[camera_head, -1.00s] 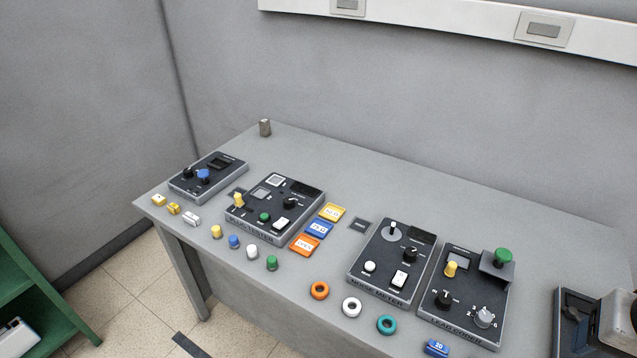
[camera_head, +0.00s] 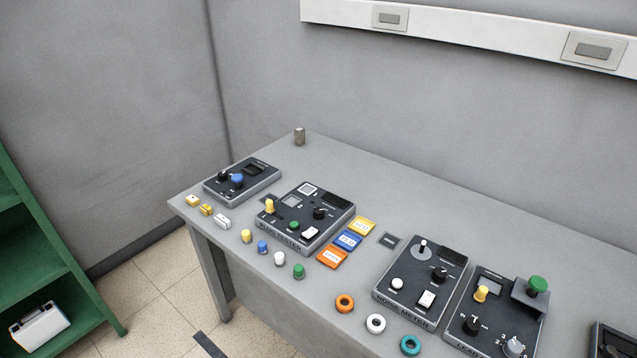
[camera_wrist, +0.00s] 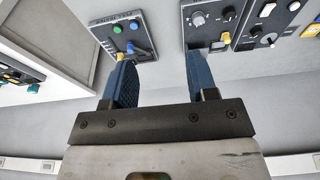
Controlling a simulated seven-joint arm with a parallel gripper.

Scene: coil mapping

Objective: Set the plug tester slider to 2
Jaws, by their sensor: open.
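The plug tester (camera_head: 318,239) is a dark box with a grey rim on the left half of the bench in the head view. Its face carries a yellow knob (camera_head: 269,206), a black dial (camera_head: 320,213), a green button (camera_head: 294,225), a white rocker and small pale windows. Which part is the slider, and its setting, are too small to tell. My gripper (camera_wrist: 158,68) shows only in the wrist view. Its two blue fingers are wide apart with nothing between them. Device panels lie beyond the fingertips there; I cannot tell which is the plug tester.
A smaller box with a blue knob (camera_head: 237,181) stands left of the tester. Coloured cards (camera_head: 348,241), loose caps and rings (camera_head: 345,303) lie around it. The noise meter (camera_head: 421,281) and another device stand right. The bench (camera_head: 350,180) is clear behind the tester.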

